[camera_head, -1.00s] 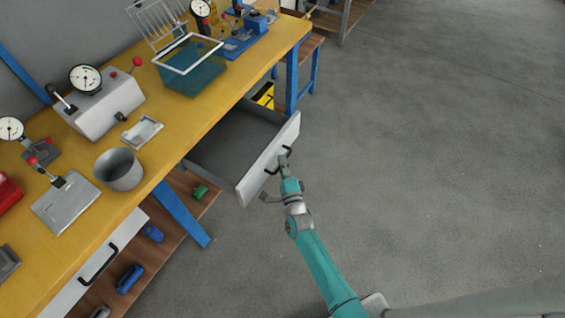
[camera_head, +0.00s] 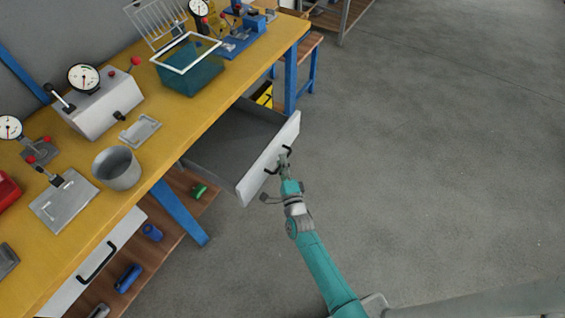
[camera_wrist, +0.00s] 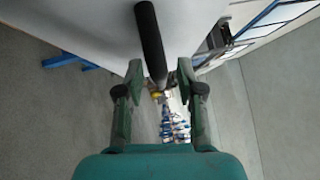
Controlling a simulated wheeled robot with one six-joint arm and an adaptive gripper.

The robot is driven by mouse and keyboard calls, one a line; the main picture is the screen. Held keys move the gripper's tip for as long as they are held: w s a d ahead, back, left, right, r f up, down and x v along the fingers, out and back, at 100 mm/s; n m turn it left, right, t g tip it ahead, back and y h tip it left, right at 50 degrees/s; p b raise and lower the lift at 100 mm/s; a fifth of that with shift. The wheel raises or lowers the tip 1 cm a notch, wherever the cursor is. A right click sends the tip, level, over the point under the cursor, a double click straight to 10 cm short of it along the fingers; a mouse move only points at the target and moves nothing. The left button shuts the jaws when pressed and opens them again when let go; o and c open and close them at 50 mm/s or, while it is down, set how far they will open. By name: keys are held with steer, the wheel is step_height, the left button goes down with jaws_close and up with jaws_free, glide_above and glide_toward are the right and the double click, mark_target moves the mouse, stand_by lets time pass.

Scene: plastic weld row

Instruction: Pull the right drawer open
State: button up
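The right drawer (camera_head: 262,165), with a white front and grey inside, stands pulled out from under the yellow bench, and its inside looks empty. Its dark bar handle (camera_wrist: 150,40) runs between the fingers of my gripper in the wrist view. My gripper (camera_wrist: 160,78) is open, with a finger on each side of the bar and a visible gap at least on the right side. In the head view my gripper (camera_head: 285,168) is at the drawer's handle, which it partly hides.
The yellow bench (camera_head: 165,140) carries gauges, a grey cup (camera_head: 117,168) and a teal bin (camera_head: 190,75). A second, closed drawer (camera_head: 85,275) with a black handle is at lower left. A blue leg (camera_head: 180,213) stands between the drawers. The floor to the right is clear.

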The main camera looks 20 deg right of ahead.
steer(key=v, duration=1.1)
steer(key=shift+s, duration=0.35)
steer(key=s+r+n+g+y, duration=0.1)
steer(key=s+r+n, duration=0.1)
steer(key=s+n, duration=0.35)
steer(key=s+r+n+y, duration=0.1)
steer(key=s+r+n, duration=0.1)
steer(key=s, duration=0.7)
steer(key=s+r+n+g, duration=0.15)
steer(key=s+n, duration=0.25)
steer(key=s, duration=0.4)
steer(key=s+a+r+n+g+y, duration=0.1)
steer(key=s+r+n+g, duration=0.1)
steer(key=s+r+n, duration=0.8)
steer(key=s+r, duration=0.3)
steer(key=r, duration=0.1)
steer(key=shift+s+a+r, duration=0.3)
steer(key=shift+s+r, duration=0.1)
steer(key=shift+a, duration=0.1)
